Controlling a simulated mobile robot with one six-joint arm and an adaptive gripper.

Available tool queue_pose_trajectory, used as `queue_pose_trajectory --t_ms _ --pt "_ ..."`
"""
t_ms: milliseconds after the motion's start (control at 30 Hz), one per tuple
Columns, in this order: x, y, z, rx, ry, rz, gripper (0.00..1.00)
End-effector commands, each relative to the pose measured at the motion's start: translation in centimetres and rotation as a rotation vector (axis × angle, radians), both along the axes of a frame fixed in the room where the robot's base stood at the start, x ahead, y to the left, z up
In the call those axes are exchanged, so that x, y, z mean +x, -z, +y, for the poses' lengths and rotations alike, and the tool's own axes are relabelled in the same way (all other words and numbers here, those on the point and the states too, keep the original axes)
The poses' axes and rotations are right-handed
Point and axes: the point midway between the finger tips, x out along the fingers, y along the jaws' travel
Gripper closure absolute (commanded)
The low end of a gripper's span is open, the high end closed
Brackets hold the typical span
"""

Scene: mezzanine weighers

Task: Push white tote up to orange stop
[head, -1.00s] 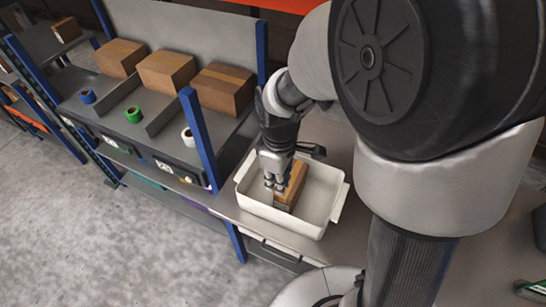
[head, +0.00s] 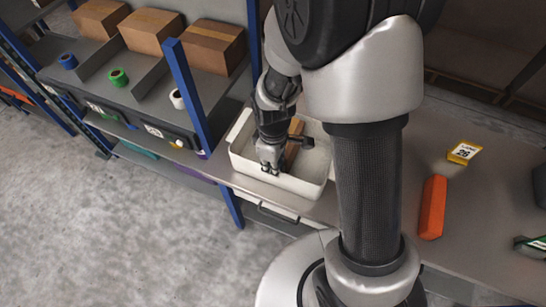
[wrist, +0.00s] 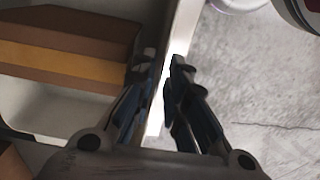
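The white tote (head: 240,165) stands on the grey bench near its left front edge, with a brown cardboard box (head: 293,146) inside. My gripper (head: 270,170) points down at the tote's front wall. In the wrist view, the two fingers (wrist: 162,75) are close together with a narrow gap, and the tote's white wall (wrist: 186,25) shows between and behind them. I cannot tell whether they pinch it. The taped box (wrist: 70,55) is left of the fingers there. The orange stop (head: 433,207) lies on the bench to the right, well apart from the tote. My arm hides part of the bench between.
A yellow label block (head: 464,152) stands behind the orange stop. A shelf post (head: 190,90) rises left of the tote, by a rack with boxes and tape rolls (head: 118,77). Dark items sit at the right edge. Bench between tote and stop looks clear where visible.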

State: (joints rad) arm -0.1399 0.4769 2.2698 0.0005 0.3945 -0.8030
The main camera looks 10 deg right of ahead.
Motion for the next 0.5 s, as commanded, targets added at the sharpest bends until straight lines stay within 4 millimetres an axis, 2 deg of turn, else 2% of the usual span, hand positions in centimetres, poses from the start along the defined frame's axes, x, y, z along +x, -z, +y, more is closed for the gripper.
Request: queue_pose_trajectory --t_ms 33,200,500 --pt "-0.1 1.1 0.0 0.0 0.0 0.003 0.87" --pt "0.0 2.7 0.0 0.0 0.0 0.001 0.87" --pt "0.0 3.2 0.0 0.0 0.0 0.0 0.87"
